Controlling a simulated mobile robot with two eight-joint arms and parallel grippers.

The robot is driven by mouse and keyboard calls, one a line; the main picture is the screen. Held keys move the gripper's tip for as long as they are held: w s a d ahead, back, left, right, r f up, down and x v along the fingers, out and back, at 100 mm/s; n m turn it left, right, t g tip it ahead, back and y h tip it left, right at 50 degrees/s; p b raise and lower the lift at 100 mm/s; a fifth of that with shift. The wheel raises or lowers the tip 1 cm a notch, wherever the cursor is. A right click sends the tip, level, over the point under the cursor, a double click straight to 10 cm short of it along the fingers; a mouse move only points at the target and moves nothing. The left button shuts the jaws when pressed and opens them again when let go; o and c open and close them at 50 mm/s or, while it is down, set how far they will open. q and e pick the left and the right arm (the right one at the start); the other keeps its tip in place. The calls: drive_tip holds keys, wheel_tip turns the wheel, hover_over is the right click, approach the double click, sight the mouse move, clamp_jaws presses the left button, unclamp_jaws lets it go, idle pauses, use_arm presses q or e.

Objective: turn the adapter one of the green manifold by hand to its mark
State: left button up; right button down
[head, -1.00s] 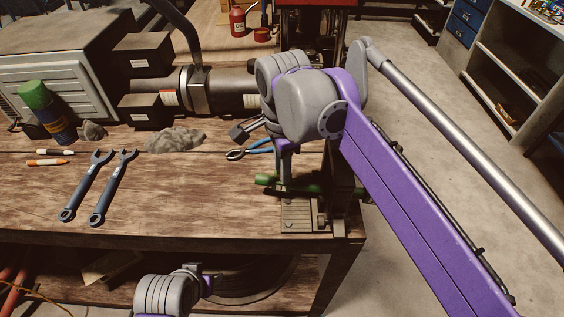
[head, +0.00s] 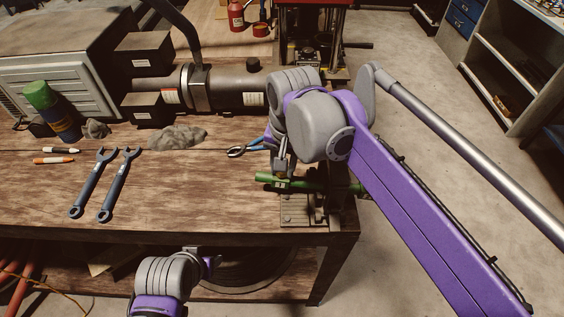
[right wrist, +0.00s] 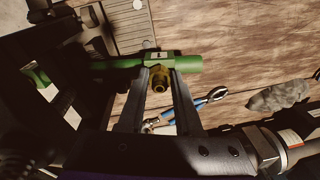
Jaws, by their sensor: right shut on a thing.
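The green manifold (head: 264,178) is a green bar held at the bench's front right corner, partly hidden by my right arm. In the right wrist view, the manifold (right wrist: 190,64) runs across the top of the picture. A brass adapter (right wrist: 160,80) sticks out from its middle, between the two fingers of my right gripper (right wrist: 163,85). That gripper (head: 281,172) is shut on the adapter. I cannot make out a mark. My left arm's wrist shows low in the head view, below the bench edge; its gripper (head: 209,263) is too unclear to read.
Blue-handled pliers (head: 248,149) and a grey rag (head: 177,138) lie behind the manifold. Two wrenches (head: 92,183) and markers (head: 54,160) lie at left. A dark cylindrical machine (head: 228,90) stands at the back. The front middle of the bench (head: 190,200) is clear.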

drive_tip(key=n+p, duration=0.1)
drive_tip(key=n, duration=0.5)
drive_tip(key=shift+d+y, duration=0.2)
drive_tip(key=shift+y, duration=0.1)
drive_tip(key=n, duration=0.4)
drive_tip(key=shift+p, duration=0.3)
drive_tip(key=shift+w+d+n+y, duration=0.1)
drive_tip(key=shift+n+y, duration=0.2)
drive_tip(key=shift+n, duration=1.3)
drive_tip(key=c, duration=0.6)
unclamp_jaws()
